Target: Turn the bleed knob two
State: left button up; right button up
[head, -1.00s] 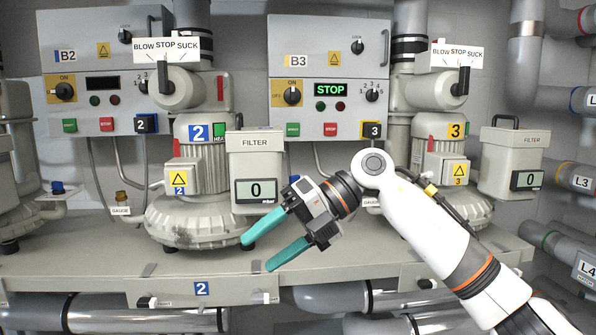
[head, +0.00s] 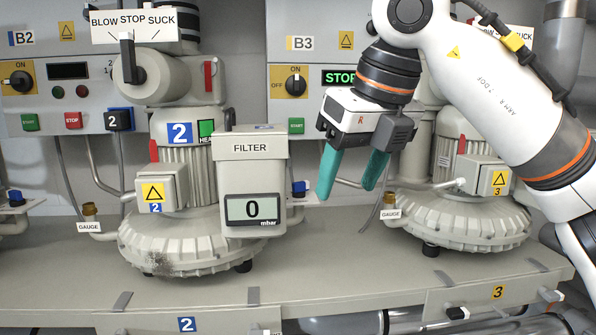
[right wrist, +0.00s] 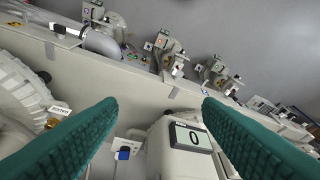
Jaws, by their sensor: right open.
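A small blue knob (head: 299,188) sits on a white bracket just right of blower 2's filter (head: 250,155); I read no label on it. It also shows in the right wrist view (right wrist: 124,153), low between my fingers and nearer the left one. My right gripper (head: 352,192) is open and empty, with teal fingers pointing down. In the head view it is right of the blue knob, apart from it. Blower 2 (head: 180,240) stands left of the filter, whose display (head: 253,209) reads 0 mbar. My left gripper is not in view.
Blower 3 (head: 455,215) stands to the right, with a brass gauge fitting (head: 389,200) on its left. Panel B3 (head: 300,60) is behind my right gripper. Another blue knob (head: 15,196) is at the far left. The bench front (head: 350,275) is clear.

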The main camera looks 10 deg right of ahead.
aim_at(299, 189)
jog(key=i, duration=1)
